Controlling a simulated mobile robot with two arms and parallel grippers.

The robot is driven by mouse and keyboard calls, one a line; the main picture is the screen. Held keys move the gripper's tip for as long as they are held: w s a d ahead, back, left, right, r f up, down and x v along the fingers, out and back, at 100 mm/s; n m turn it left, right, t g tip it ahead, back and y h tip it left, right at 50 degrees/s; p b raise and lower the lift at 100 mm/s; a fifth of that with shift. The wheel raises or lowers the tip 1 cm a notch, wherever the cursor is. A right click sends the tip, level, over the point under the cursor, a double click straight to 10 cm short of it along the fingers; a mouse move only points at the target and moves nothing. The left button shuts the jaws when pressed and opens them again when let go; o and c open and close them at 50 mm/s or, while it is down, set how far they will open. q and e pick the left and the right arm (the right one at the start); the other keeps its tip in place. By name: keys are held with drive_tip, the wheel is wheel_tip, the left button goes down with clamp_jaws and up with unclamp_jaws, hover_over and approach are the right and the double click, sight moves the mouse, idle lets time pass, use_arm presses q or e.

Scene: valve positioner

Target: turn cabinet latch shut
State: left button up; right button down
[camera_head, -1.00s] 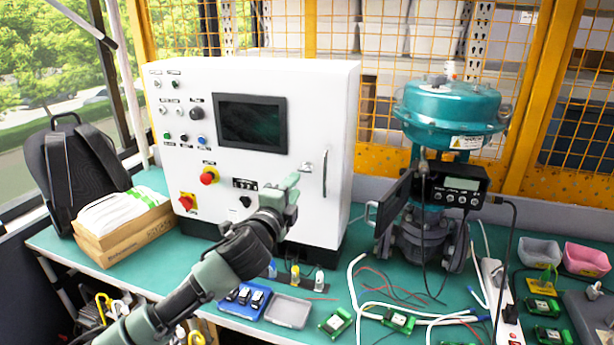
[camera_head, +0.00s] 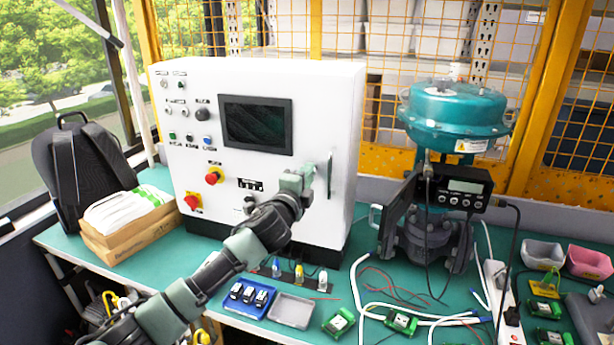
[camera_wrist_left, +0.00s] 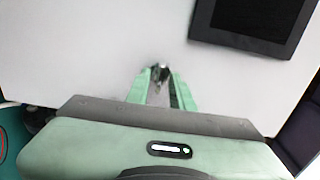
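The white control cabinet (camera_head: 340,110) stands on the bench, with a dark screen and a vertical door handle (camera_head: 329,175) on its front. My left gripper (camera_head: 308,172) is up at the cabinet front, just left of that handle, and hides the latch in the head view. In the left wrist view the small metal latch (camera_wrist_left: 160,72) shows at the tips of my green fingers (camera_wrist_left: 161,80). The fingers are a little apart, one on each side of it. Whether they press on it I cannot tell. My right gripper is not in view.
A teal valve actuator (camera_head: 455,115) with a black positioner (camera_head: 458,188) stands right of the cabinet. Below my left arm are a blue tray (camera_head: 248,298), a grey tray (camera_head: 290,311) and small bottles (camera_head: 298,274). White cables and green boards lie on the bench at right.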

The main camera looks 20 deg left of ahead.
use_arm(q)
clamp_jaws()
drive_tip(key=shift+n, duration=0.3)
drive_tip(key=shift+n+p, duration=0.9)
drive_tip(key=shift+n, duration=7.7)
drive_tip(key=shift+f, duration=0.1)
drive_tip(key=shift+o, duration=1.9)
unclamp_jaws()
